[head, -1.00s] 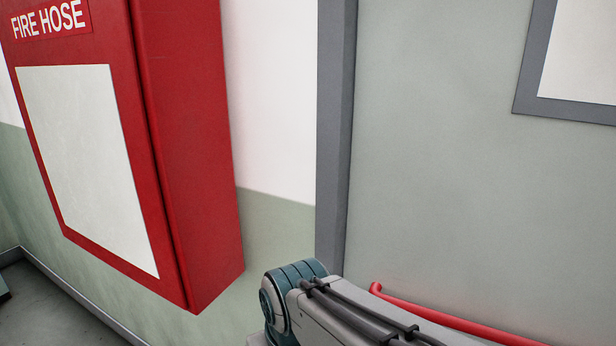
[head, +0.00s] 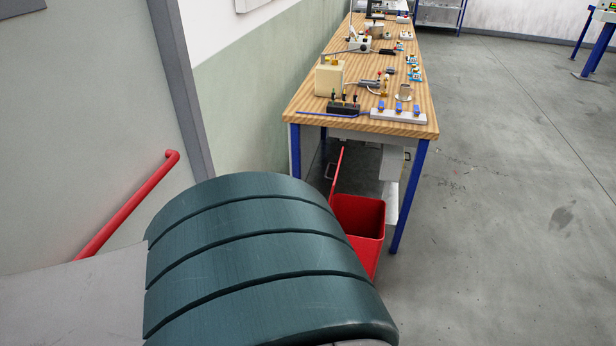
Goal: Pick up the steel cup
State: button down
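My gripper is not in view. Only a large teal and grey part of my own arm shows, filling the lower left and hiding what lies behind it.
A red bin (head: 358,217) stands on the floor by the bench's near end. A cream block (head: 328,78) and a white strip with blue parts (head: 398,115) lie on the bench. A red door bar (head: 125,205) is at left. Open grey floor lies right.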

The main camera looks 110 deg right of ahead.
aim_at(404, 91)
jog(key=z, duration=4.05)
jog(key=i, duration=1.65)
